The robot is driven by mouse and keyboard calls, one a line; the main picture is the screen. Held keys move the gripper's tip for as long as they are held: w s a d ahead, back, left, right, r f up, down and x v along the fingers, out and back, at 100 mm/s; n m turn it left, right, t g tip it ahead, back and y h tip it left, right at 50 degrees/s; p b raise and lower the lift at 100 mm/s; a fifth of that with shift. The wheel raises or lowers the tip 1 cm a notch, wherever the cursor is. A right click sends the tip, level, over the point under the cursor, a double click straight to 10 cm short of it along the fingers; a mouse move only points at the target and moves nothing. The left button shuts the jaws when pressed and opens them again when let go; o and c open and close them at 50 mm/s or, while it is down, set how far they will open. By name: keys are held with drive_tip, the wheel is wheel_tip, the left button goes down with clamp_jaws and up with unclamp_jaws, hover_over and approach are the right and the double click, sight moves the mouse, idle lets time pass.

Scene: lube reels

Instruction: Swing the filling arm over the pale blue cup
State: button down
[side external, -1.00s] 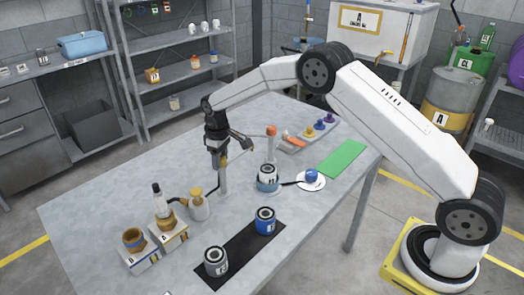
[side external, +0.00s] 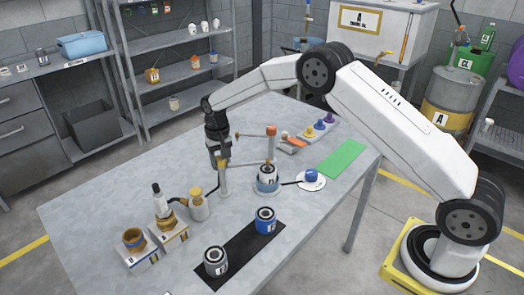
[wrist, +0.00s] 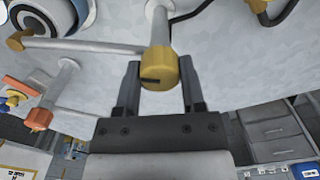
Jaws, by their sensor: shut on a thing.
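The filling arm (side external: 245,163) is a pale bar on a grey post with a yellow hub (wrist: 158,72). My gripper (side external: 222,160) reaches down to the hub; in the wrist view its fingers (wrist: 160,68) stand on either side of it, shut on it. The bar runs right from the post, and its yellow tip (wrist: 15,41) shows beside the cup's rim in the wrist view. In the side view the bar's end appears at or over the can's top.
An orange-topped post (side external: 271,143) with its own bar stands behind the cup. A white disc with a blue knob (side external: 311,176) is to the right. A blue can (side external: 265,221) and grey can (side external: 216,260) stand on a black mat. A yellow-topped pump bottle (side external: 198,205) is left of the post.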

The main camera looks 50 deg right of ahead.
idle(0.4)
drive_tip(key=shift+c, duration=1)
unclamp_jaws()
drive_tip(key=shift+r, duration=0.1)
wheel_tip(320, 180, up, 7)
drive_tip(key=shift+r, duration=0.35)
